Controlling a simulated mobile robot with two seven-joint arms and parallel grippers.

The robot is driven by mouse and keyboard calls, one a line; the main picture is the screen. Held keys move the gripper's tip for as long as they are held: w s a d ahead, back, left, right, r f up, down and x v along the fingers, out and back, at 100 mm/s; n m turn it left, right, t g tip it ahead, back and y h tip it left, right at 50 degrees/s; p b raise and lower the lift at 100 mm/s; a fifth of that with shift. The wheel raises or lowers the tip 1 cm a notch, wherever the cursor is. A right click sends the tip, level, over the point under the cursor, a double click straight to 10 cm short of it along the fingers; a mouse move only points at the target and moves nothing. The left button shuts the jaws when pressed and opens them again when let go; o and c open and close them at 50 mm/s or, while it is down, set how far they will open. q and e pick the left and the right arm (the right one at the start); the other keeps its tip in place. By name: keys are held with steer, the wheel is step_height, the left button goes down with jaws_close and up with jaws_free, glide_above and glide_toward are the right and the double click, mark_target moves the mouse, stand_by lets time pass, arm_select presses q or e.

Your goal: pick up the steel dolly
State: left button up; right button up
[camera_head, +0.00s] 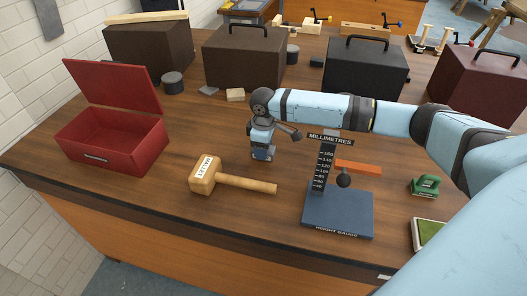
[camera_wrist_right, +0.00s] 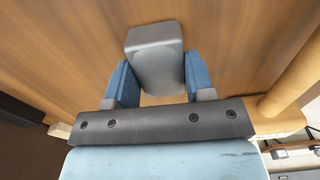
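The steel dolly (camera_wrist_right: 157,65) is a smooth grey block with rounded edges, in the right wrist view. In the head view my right gripper (camera_head: 262,152) points down just above the table, between the mallet and the height gauge. The dolly is mostly hidden there by the fingers, and I cannot tell whether it touches the table. My left gripper is out of view.
The mallet (camera_head: 225,180) lies in front of the gripper. The height gauge (camera_head: 338,210) stands to its right. An open red box (camera_head: 115,140) is at left. Dark cases (camera_head: 245,57) line the back. A green tool (camera_head: 426,186) lies at right. Table room is clear between mallet and box.

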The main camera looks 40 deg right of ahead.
jaws_close()
steer(key=shift+w, duration=0.1)
steer(key=shift+r, duration=0.1)
